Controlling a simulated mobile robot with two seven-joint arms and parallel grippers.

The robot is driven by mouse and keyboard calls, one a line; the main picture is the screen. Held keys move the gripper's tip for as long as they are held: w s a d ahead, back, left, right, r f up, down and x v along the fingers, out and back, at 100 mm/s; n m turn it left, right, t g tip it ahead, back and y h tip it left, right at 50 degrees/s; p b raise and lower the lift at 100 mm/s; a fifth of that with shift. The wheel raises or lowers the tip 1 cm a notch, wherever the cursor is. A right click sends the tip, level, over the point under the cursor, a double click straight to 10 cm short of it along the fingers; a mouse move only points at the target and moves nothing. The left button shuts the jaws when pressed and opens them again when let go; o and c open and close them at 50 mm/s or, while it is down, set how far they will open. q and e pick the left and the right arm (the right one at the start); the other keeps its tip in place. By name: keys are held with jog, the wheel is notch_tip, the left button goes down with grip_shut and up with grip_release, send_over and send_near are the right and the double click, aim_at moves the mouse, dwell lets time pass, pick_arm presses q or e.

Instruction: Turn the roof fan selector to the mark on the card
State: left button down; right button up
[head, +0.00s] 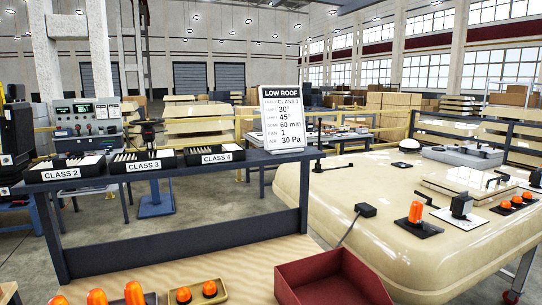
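The white card (283,118) stands upright on the dark blue shelf, headed LOW ROOF. Its lines read CLASS 1, 30°, 45°, 60 mm, FAN 1 and 30 Pa; some small labels are hard to read. A grey control panel (88,118) with small displays and knobs stands at the far left. I cannot make out which knob, if any, is the roof fan selector, or where it points. The cream cab roof (345,195) fills the right side, with black handles and orange lamps on it. Neither of my grippers can be made out in the head view.
The dark blue shelf (190,175) holds black trays marked CLASS 2, CLASS 3 and CLASS 4. Below are a wooden top (250,262) with orange lamps in holders and an empty-looking red bin (330,280).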

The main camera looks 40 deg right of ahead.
dwell(0.7)
pick_arm(q)
jog(key=c, duration=1.5)
grip_release()
jog(key=shift+w+d, duration=0.1)
